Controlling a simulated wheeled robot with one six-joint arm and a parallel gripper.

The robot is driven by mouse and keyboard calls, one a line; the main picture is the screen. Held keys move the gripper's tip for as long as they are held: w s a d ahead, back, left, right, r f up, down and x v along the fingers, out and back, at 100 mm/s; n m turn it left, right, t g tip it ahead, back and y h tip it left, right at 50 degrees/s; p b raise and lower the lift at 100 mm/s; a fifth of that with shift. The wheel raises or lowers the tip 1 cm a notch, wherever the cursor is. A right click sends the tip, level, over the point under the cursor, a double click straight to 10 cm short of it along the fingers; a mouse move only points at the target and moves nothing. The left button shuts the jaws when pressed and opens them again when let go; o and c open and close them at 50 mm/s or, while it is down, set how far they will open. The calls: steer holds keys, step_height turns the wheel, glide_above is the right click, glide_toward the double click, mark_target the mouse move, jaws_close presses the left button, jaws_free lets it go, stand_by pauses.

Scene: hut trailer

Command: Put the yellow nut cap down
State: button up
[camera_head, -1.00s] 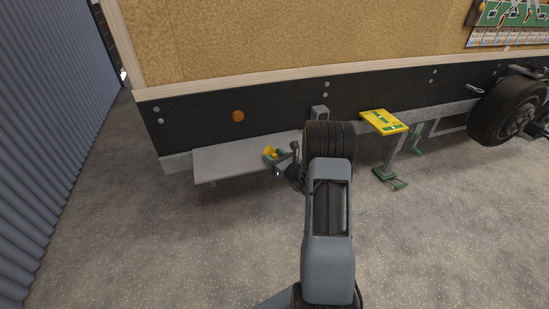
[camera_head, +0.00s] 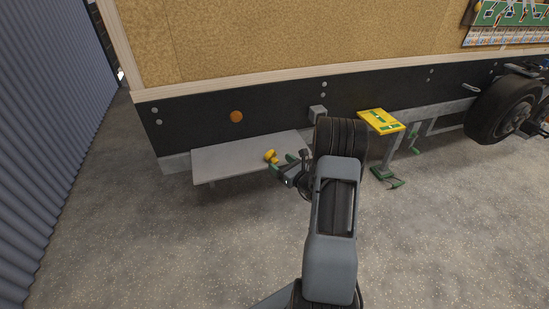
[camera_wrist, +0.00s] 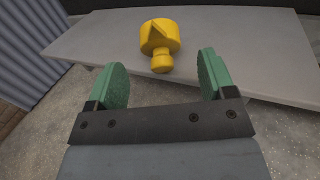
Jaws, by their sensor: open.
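The yellow nut cap (camera_head: 270,156) rests on the grey shelf (camera_head: 225,160) at the side of the trailer, near the shelf's right part. In the wrist view the yellow nut cap (camera_wrist: 160,42) lies on the grey shelf (camera_wrist: 95,40), a little beyond my fingertips, with its narrow knob toward me. My gripper (camera_head: 281,162) is open and empty, just to the right of the cap. In the wrist view my gripper's green fingers (camera_wrist: 160,72) are spread wide, and the cap is apart from both.
A yellow-topped stand (camera_head: 381,122) with green parts is right of my arm. A wheel (camera_head: 503,108) is at the far right. A corrugated wall (camera_head: 45,130) closes off the left. The speckled floor (camera_head: 150,250) in front is clear.

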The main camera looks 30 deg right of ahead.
steer(key=s+d, duration=0.1)
steer(key=s, duration=0.5)
steer(key=s+a+r+n+g+y, duration=0.2)
steer(key=a+r+n+g+y, duration=0.3)
steer(key=a+n, duration=0.4)
steer(key=s+a+r+n+g+y, duration=0.2)
steer(key=s+a+n+g+y, duration=0.15)
steer(key=a+n+g, duration=0.55)
steer(key=s+a+r+n+g+h, duration=0.1)
steer(key=s+a+n+g+h, duration=0.15)
steer(key=s+a+n, duration=0.3)
steer(key=s+d+r+n+t+h, duration=0.2)
steer(key=s+r+n+h, duration=0.2)
steer(key=n+h, duration=0.5)
steer(key=shift+s+d+r+n+h+p, duration=0.3)
steer(key=shift+s+r+n, duration=0.1)
steer(key=shift+s+n, duration=0.25)
